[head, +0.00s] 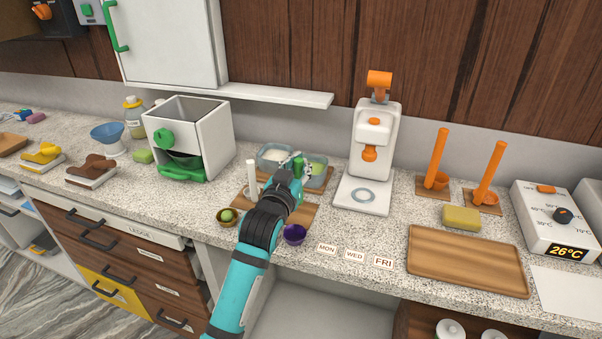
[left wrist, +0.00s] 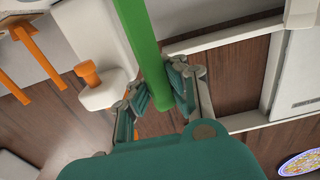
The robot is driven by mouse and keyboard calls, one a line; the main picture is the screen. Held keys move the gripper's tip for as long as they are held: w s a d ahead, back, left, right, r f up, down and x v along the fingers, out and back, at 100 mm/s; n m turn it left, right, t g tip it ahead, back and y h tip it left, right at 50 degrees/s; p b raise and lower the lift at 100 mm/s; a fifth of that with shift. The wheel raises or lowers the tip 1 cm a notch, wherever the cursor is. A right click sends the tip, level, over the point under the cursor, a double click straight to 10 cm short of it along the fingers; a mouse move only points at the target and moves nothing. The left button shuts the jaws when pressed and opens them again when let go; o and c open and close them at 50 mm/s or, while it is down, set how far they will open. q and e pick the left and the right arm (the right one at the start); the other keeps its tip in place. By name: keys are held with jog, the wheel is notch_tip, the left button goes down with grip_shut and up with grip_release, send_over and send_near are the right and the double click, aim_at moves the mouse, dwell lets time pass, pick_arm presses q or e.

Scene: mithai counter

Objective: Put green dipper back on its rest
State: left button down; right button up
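The green dipper shows in the left wrist view as a long green handle (left wrist: 141,40) running between the fingers of my left gripper (left wrist: 163,88), which are shut on it. In the head view the dipper's green top (head: 298,163) shows at my left gripper (head: 300,172), over the back of the counter by the clear tubs. The arm and gripper hide the dipper's lower part, and I cannot tell whether it touches anything. A wooden board (head: 302,212) lies partly under the arm; I cannot make out an empty rest. My right gripper is not in view.
A white upright handle (head: 252,176) stands left of the arm. A white dispenser (head: 372,150) and orange dippers (head: 438,160) stand to the right.

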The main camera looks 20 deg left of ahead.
pick_arm(q)
jog(key=shift+w+a+f, duration=0.1)
jog(key=shift+w+f, duration=0.25)
jog(key=shift+f, duration=0.55)
jog(key=shift+w+f, duration=0.3)
jog(key=shift+f, duration=0.6)
jog(key=shift+f, duration=0.1)
jog(key=shift+f, duration=0.1)
jog(key=c, duration=1.4)
grip_release()
jog(key=shift+c, duration=0.2)
jog(key=shift+s, duration=0.15)
jog(key=s, duration=1.1)
jog(key=shift+s+a+r+b, duration=0.15)
jog(key=shift+s+r+b, duration=0.05)
jog(key=shift+s+b, duration=0.2)
